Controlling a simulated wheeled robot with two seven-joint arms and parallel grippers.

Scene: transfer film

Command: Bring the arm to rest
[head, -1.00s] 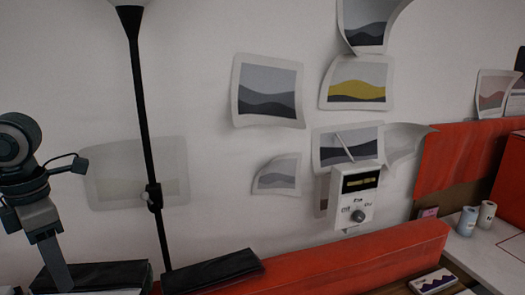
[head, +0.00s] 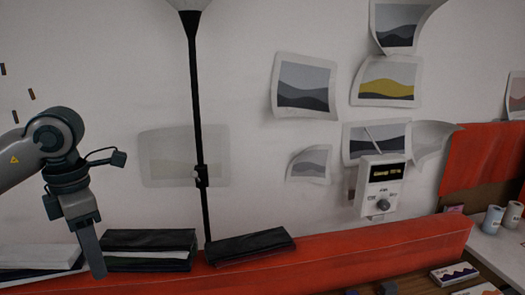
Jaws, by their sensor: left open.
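My left arm comes in from the left edge in the head view, with its gripper (head: 93,262) pointing down. The gripper is open, and I see nothing held in it. It hangs in front of the red ledge, between a stack of dark and white folders (head: 148,250) and a pale stack (head: 38,258) at the far left. Whether it touches either stack is hard to tell. My right gripper is not in view.
A black floor lamp (head: 196,120) stands right of the gripper. Another dark folder (head: 250,246) lies on the red ledge (head: 350,245). A white control box (head: 382,186) and several prints hang on the wall. Two cups (head: 502,219) stand on the white table at right.

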